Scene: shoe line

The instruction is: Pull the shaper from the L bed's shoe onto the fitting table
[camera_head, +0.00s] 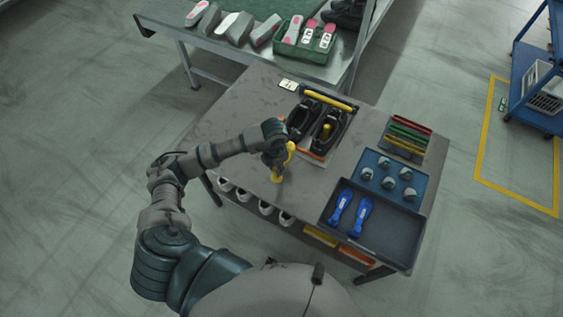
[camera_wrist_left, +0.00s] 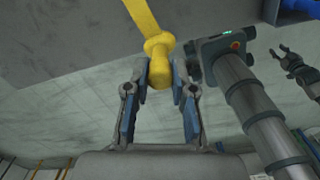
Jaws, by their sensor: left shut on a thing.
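My left gripper (camera_head: 284,158) is shut on a yellow shaper (camera_head: 276,177) near the table's front left edge. In the left wrist view the shaper's rounded end (camera_wrist_left: 158,72) is between the fingertips (camera_wrist_left: 160,88), and its flat strip runs away from me. I cannot tell whether it touches the fitting table (camera_head: 232,118). Two dark shoes stand in the bed at the back; the left shoe (camera_head: 299,120) shows no yellow inside, the right shoe (camera_head: 333,119) has a yellow piece (camera_head: 326,131) in it. My right gripper (camera_wrist_left: 285,55) shows only in the left wrist view, jaws apart.
A dark tray (camera_head: 388,235) with blue pieces and a blue mat (camera_head: 372,158) with small grey pieces fill the table's right side. A rack of coloured bars (camera_head: 408,137) stands behind. The table's left part and the middle front are clear.

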